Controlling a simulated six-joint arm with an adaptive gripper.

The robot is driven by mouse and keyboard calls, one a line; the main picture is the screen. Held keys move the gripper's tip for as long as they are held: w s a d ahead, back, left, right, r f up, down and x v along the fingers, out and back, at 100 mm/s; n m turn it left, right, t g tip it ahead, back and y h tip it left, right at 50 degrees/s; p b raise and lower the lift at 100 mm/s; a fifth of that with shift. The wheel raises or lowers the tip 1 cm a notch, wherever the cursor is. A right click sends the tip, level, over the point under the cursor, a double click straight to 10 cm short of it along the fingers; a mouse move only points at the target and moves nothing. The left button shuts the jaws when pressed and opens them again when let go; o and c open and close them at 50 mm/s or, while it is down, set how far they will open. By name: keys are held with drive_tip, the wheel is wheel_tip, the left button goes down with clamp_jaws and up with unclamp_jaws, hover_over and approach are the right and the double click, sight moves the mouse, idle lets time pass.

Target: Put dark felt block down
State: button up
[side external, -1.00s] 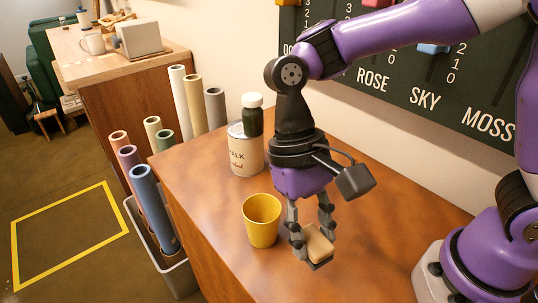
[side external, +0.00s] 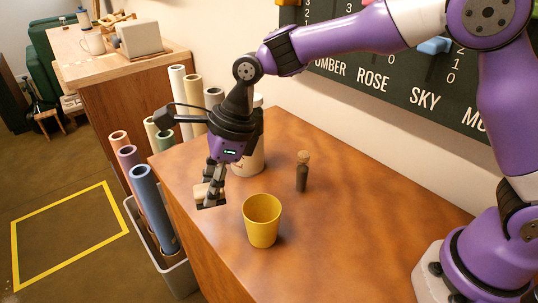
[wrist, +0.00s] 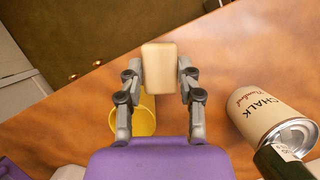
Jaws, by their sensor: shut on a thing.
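My gripper (side external: 208,186) is shut on a felt block, a small tan block (side external: 203,195) with a dark underside. They are near the table's left edge in the side view, left of the yellow cup and in front of the chalk tin. In the wrist view the tan block (wrist: 160,67) sits between the two fingertips of my gripper (wrist: 160,76), and its dark side is hidden. I cannot tell whether the block touches the table.
A yellow cup (side external: 262,225) stands on the brown table (side external: 345,215). The chalk tin (wrist: 262,112) is beside my gripper. A small corked bottle (side external: 302,176) stands right of the tin. Rolled tubes (side external: 155,205) stand in a bin beyond the left edge. The right tabletop is clear.

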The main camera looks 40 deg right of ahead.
drive_tip(key=w+d+f, duration=0.2)
drive_tip(key=w, duration=0.1)
drive_tip(key=w+d+f, duration=0.1)
drive_tip(key=w, duration=0.1)
drive_tip(key=shift+d+f, duration=0.25)
drive_tip(key=shift+f, duration=2.15)
drive_tip(key=shift+f, duration=0.1)
drive_tip(key=o, duration=1)
